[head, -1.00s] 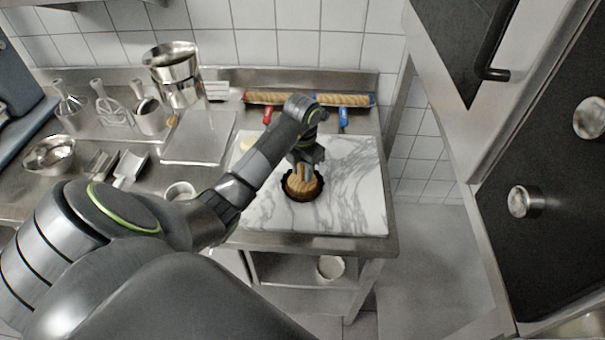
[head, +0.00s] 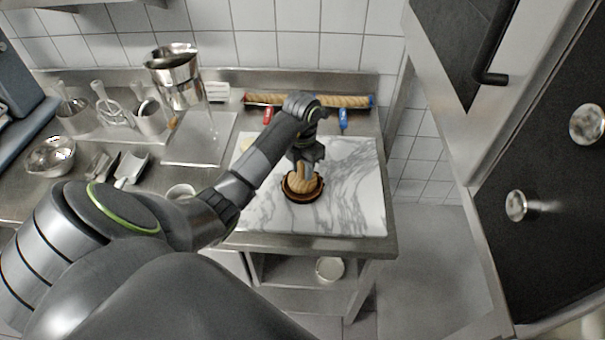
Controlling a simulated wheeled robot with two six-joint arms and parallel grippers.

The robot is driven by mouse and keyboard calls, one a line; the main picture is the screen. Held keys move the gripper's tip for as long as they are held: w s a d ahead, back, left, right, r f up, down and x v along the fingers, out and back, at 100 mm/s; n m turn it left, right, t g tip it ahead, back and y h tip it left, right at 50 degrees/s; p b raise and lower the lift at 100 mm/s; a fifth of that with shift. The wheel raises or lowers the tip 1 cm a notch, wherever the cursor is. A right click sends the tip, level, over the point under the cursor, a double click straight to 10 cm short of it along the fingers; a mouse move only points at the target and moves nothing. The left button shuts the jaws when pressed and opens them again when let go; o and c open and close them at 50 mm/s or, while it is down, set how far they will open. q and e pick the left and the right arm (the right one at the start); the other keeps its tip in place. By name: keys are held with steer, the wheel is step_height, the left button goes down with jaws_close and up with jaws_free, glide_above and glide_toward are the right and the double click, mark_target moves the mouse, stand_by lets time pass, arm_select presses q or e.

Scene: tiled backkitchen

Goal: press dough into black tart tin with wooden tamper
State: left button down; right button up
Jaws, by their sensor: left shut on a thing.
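The black tart tin (head: 302,200) sits on the white marble board (head: 350,190), right of my left forearm. My left gripper (head: 304,168) points down over the tin and is shut on the wooden tamper (head: 300,183). The tamper's lower end is within the tin's rim. Brown shows just inside the rim, and the dough is mostly hidden under the tamper, so I cannot tell how flat it is. My right gripper is not in view.
The board's right side is clear.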

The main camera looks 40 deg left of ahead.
arm_select(q)
steer(key=shift+r+p, duration=2.25)
steer(key=shift+r, duration=1.5)
steer(key=shift+f, duration=0.1)
